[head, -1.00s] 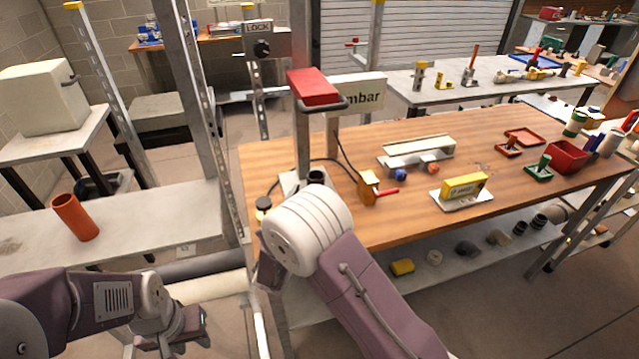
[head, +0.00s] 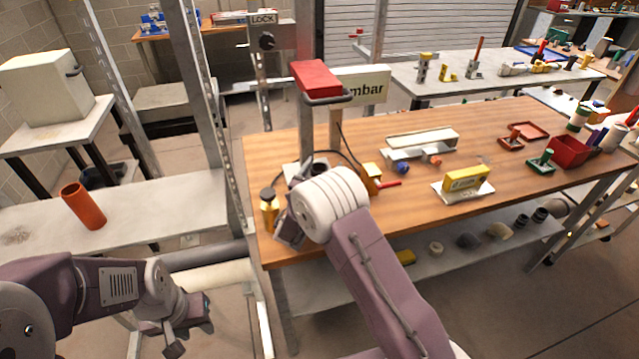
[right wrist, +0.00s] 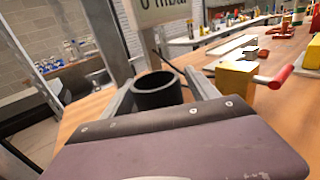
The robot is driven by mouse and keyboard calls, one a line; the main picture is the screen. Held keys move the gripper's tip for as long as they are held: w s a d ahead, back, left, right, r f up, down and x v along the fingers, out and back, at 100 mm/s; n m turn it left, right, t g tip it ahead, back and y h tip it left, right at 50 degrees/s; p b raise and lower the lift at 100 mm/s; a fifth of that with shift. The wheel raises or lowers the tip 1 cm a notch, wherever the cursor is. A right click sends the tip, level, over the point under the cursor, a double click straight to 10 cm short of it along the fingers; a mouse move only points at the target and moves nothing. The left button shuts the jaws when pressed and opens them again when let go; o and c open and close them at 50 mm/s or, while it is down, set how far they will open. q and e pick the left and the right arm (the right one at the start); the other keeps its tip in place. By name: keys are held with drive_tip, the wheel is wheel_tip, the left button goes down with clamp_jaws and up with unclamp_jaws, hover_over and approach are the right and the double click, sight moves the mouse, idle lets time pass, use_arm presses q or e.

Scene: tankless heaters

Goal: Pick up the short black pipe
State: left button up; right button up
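The short black pipe (right wrist: 158,92) stands upright, its open round top showing in the right wrist view. In the head view only a dark bit of it shows (head: 320,166), behind my right wrist. My right gripper (right wrist: 160,84) has its two fingers apart, one on each side of the pipe, with the pipe between them. Whether the fingers touch it I cannot tell. My left gripper (head: 188,325) hangs low at the lower left of the head view, away from the pipe. Its finger opening is not clear.
The wooden table (head: 410,180) also bears a yellow block with a red handle (right wrist: 238,80), a yellow box (head: 467,178) and a grey channel (head: 420,142). A post with a red block (head: 320,78) rises behind the pipe. An orange pipe (head: 83,207) stands on the left bench.

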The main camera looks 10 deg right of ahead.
drive_tip(key=c, duration=1.3)
wheel_tip(320, 180, up, 4)
drive_tip(key=shift+r, duration=0.25)
drive_tip(key=s+d+r, duration=0.6)
drive_tip(key=s+d, duration=0.1)
drive_tip(key=s, duration=0.2)
drive_tip(key=shift+s+r, duration=0.15)
drive_tip(key=shift+r, duration=0.1)
